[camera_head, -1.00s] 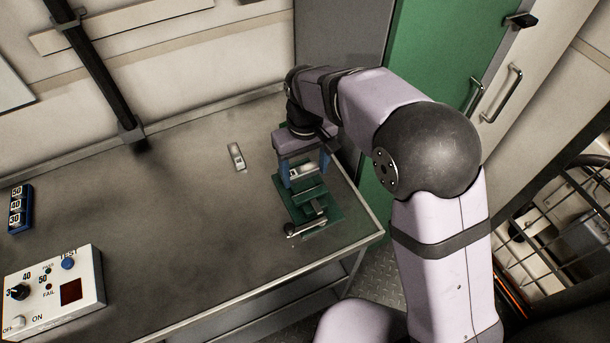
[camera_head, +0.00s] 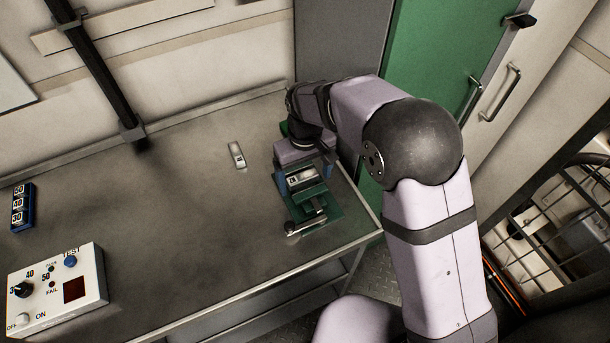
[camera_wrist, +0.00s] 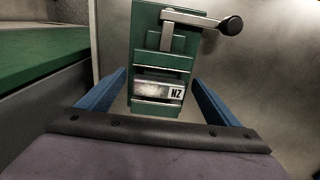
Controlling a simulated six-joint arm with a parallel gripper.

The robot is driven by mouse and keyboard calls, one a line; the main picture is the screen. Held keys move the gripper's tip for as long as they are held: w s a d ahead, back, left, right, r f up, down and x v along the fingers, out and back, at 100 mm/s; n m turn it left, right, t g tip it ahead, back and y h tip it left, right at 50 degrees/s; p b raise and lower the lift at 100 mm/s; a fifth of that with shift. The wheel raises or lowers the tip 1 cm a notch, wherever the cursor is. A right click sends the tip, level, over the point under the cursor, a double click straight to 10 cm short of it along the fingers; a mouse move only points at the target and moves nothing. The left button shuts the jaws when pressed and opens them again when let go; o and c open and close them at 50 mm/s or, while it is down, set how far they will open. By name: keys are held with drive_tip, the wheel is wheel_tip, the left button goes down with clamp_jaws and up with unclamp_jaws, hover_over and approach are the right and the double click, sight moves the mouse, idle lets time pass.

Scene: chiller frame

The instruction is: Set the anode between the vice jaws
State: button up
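A silver block with a dark "NZ" label, which looks like an anode (camera_head: 308,178), sits between the green jaws of the vice (camera_head: 325,211). In the wrist view the block (camera_wrist: 152,90) lies across the vice, with a green jaw (camera_wrist: 163,61) on one side and green body on the other. My gripper (camera_head: 301,174) is low over the vice. Its blue fingers stand at either end of the block in the wrist view (camera_wrist: 160,75), with a narrow gap showing at each end. A similar silver block (camera_head: 236,154) lies loose on the table left of the vice.
A tester box (camera_head: 58,284) and a blue number block (camera_head: 21,207) stand at the left. The middle of the table (camera_head: 180,225) is clear. A grey wall panel and green door are behind my arm.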

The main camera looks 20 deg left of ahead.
sight(305, 180)
drive_tip(key=shift+r, duration=0.1)
wheel_tip(305, 180, up, 12)
drive_tip(key=b, duration=0.2)
idle(0.5)
drive_tip(key=s+d+f+m, duration=0.2)
drive_tip(key=d+f+m, duration=0.1)
drive_tip(key=d, duration=0.9)
drive_tip(key=s+d+f+m, duration=0.2)
drive_tip(key=d+f+m, duration=0.1)
drive_tip(key=d, duration=0.9)
drive_tip(key=s+d+f+m, duration=0.3)
drive_tip(key=s+d+f, duration=0.1)
drive_tip(key=s+d, duration=0.3)
drive_tip(key=shift+s+f, duration=0.2)
drive_tip(key=shift+s, duration=0.45)
